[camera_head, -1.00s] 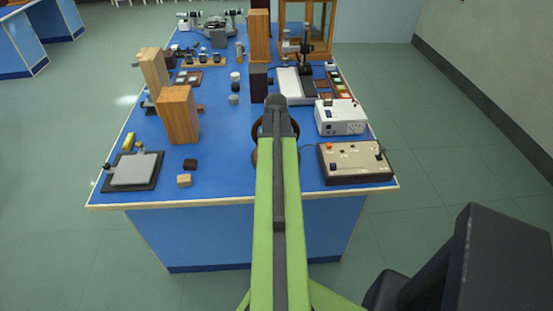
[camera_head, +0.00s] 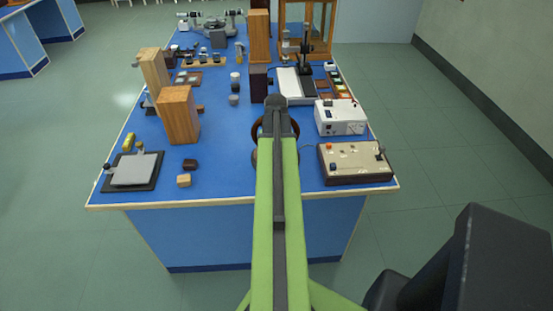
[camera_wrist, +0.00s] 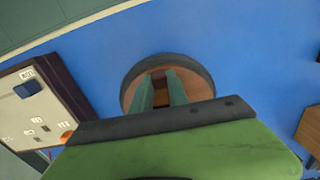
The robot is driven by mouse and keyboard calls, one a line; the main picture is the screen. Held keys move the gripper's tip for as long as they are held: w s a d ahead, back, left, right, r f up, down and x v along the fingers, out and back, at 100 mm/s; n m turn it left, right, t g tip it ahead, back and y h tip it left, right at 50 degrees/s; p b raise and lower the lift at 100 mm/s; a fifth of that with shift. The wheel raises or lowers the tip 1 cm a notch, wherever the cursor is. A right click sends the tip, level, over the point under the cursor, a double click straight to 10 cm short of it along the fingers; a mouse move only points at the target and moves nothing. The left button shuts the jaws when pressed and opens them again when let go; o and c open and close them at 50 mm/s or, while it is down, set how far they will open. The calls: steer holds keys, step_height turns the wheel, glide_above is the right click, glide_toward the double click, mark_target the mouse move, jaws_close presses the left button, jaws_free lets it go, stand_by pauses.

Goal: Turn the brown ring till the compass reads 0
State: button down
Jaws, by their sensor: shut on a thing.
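The brown ring (camera_head: 257,128) stands on the blue bench, mostly hidden behind my arm in the head view. The wrist view shows a round piece with a dark curved rim and a brown inside (camera_wrist: 191,84). My gripper (camera_wrist: 160,76) reaches down over it, its two greenish fingers close together on a brown part near the middle. The fingers are shut on the ring. The compass needle and its scale cannot be seen in either view.
A beige control box (camera_head: 354,163) stands close to the right of the ring, with a white meter box (camera_head: 341,117) behind it. A wooden block (camera_head: 178,114) and two small blocks stand to the left. The bench between them and the ring is clear.

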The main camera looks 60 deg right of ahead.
steer(key=shift+s, duration=0.1)
stand_by(0.4)
steer(key=c, duration=1.3)
jaws_free()
step_height(320, 180, up, 17)
steer(key=p, duration=1.7)
steer(key=shift+r, duration=0.2)
